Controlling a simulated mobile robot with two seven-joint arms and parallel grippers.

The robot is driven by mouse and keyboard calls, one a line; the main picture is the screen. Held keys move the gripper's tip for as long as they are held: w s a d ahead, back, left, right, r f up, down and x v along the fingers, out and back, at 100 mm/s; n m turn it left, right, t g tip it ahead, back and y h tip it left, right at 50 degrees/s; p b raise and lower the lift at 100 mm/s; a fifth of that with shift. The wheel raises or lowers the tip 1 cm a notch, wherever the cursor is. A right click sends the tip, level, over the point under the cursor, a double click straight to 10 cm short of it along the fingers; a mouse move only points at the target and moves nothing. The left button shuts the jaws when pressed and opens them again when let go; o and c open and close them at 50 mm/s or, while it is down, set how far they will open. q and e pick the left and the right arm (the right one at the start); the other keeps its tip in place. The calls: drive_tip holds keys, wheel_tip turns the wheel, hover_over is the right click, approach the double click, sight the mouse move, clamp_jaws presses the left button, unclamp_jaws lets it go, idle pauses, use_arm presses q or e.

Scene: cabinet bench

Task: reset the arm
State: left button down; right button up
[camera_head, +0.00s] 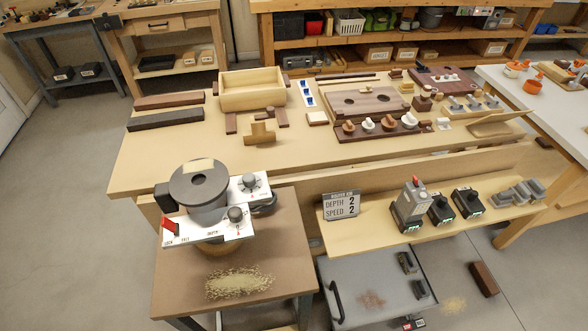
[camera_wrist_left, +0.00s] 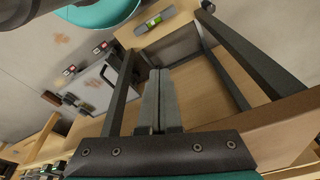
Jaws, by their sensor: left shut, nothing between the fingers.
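My left gripper (camera_wrist_left: 160,100) shows in the left wrist view. Its two grey fingers lie side by side, shut, with nothing between them. It hangs over a wooden stand with dark metal legs, and a grey cabinet or drawer front with a handle (camera_wrist_left: 104,73) shows to its left. Neither arm shows in the head view, and my right gripper is in neither view.
In the head view, a grey machine (camera_head: 199,189) with white dial panels stands on a brown side table (camera_head: 284,230). The bench (camera_head: 160,164) behind holds an open wooden box (camera_head: 252,98) and several wooden parts. A lower shelf (camera_head: 370,233) holds a depth and speed sign (camera_head: 341,205).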

use_arm(q)
drive_tip(key=s+a+f+b, duration=0.1)
drive_tip(key=s+f+b, duration=0.3)
drive_tip(key=s+f, duration=0.3)
drive_tip(key=s+a+f+g+b, duration=0.1)
drive_tip(key=s+f+b, duration=0.2)
drive_tip(key=s+f, duration=0.4)
wheel_tip(320, 180, down, 6)
drive_tip(key=shift+s+a+f+b, duration=0.15)
drive_tip(key=shift+s+a+b, duration=0.05)
drive_tip(key=shift+a+b, duration=0.15)
